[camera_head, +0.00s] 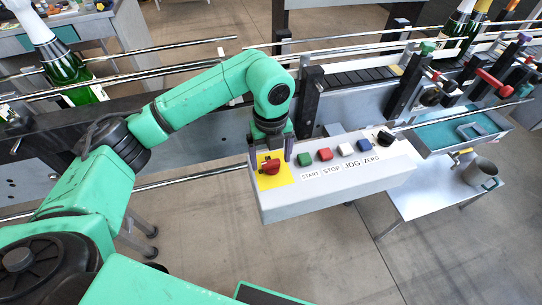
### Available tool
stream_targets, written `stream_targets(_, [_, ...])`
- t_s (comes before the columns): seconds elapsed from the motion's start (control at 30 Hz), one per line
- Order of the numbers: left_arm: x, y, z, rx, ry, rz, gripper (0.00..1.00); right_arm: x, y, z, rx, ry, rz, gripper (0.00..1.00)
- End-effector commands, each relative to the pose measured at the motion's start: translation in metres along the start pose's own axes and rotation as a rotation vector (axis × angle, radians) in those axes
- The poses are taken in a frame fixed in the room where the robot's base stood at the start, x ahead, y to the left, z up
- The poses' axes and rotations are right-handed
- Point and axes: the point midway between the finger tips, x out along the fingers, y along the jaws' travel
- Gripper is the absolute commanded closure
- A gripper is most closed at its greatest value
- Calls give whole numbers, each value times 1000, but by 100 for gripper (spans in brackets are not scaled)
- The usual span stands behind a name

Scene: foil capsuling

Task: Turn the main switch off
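The main switch (270,167) is a red rotary knob on a yellow plate (273,182), at the left end of a pale grey control box (330,195). My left gripper (272,155) points down just behind and above the knob. Its two dark fingers are spread apart, with nothing seen between them. The knob shows in front of and below the fingertips; I cannot tell whether they touch it. My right gripper is not in view.
Right of the switch are a green button (304,159), a red button (324,154), a white button (344,150), a blue button (364,145) and a black knob (385,138). A conveyor with rails (350,77) and bottles (70,70) runs behind. A metal mug (480,172) stands on a side table (430,195).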

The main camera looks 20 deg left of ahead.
Motion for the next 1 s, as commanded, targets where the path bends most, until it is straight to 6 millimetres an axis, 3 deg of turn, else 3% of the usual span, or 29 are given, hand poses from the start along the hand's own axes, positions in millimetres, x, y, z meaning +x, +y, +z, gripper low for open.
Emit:
stream_targets(0.17, [-4, 0, 0, 1, 0, 0, 10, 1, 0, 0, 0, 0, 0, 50])
stream_targets(0.27, [-17, -1, 0, 2, 0, -2, 10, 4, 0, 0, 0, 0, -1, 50])
stream_targets(0.5, [-84, -1, 0, 2, -3, -4, 10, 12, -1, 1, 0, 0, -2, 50])
stream_targets(0.6, [-117, 0, 1, 0, -6, -2, 10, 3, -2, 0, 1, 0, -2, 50])
stream_targets(0.7, [-135, 0, 1, 0, -4, -1, 10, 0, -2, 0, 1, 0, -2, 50])
stream_targets(1.0, [-146, 0, 0, -1, 0, 0, 10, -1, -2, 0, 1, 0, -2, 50])
